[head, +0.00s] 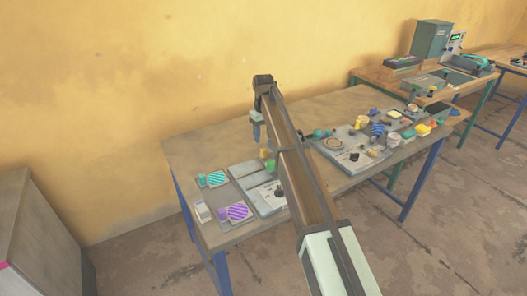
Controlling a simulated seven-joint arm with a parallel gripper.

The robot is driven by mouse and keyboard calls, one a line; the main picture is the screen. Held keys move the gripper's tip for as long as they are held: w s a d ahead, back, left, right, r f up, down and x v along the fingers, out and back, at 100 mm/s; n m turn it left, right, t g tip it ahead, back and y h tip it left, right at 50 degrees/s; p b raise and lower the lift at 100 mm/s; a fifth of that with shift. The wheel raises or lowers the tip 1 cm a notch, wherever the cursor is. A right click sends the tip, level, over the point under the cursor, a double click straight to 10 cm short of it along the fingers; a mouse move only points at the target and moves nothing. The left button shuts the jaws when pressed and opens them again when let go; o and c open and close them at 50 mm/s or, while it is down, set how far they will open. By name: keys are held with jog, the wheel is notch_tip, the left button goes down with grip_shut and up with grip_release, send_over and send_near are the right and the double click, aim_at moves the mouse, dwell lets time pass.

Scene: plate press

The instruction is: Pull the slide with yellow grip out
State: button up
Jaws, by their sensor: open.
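A grey press unit (262,204) lies on the near left part of the table, with a dark round knob on its front part. A small yellow grip (264,154) stands at its back right edge, with a green piece (270,164) close to it. The slide under the grip is too small to make out, and my arm hides the unit's right side. My gripper (257,140) hangs fingers down above the table, just behind and left of the yellow grip in the picture. It is open and looks empty; I cannot tell its height exactly.
Patterned plates, one teal (217,178) and one purple (238,212), lie left of the unit. Another grey panel (350,150) with several small parts lies right of my arm. The table's back left (200,145) is clear. A second bench (400,75) stands behind.

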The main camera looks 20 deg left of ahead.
aim_at(264, 149)
notch_tip(264, 149, down, 8)
jog(key=shift+f, duration=0.1)
jog(key=shift+c, duration=0.5)
grip_shut()
dwell(0.4)
